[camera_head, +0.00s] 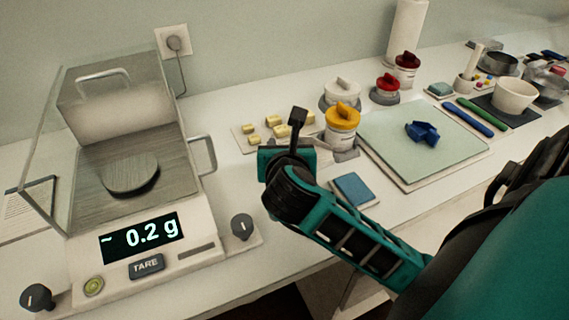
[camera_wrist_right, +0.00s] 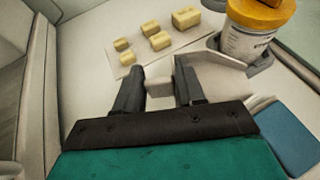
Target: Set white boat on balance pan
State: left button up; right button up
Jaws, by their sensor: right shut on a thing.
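The round metal balance pan (camera_head: 130,172) lies bare inside the clear-walled balance (camera_head: 193,225) at the left of the head view. The balance display reads about 0.2 g. My right gripper (camera_head: 297,122) is right of the balance, above the bench. In the right wrist view the gripper (camera_wrist_right: 158,82) is shut on the white boat (camera_wrist_right: 222,72), a pale shallow piece reaching out to the right of the fingers. In the head view the boat (camera_head: 346,154) is mostly hidden behind the gripper. My left gripper is not in view.
Yellow blocks (camera_head: 272,121) lie on a card behind the gripper. A yellow-lidded jar (camera_head: 342,125) stands close to the boat. A blue pad (camera_head: 353,190) lies nearby, and a blue boat (camera_head: 422,131) sits on the pale green mat (camera_head: 385,155). The balance has a side handle (camera_head: 203,153).

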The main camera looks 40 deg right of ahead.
notch_tip(320, 180, down, 4)
jog(key=shift+r+b, duration=0.1)
jog(key=shift+b, duration=0.25)
jog(key=shift+c, duration=0.3)
jog(key=shift+f, duration=0.25)
grip_shut()
jog(key=shift+f, duration=0.1)
jog(key=o, duration=1.1)
grip_release()
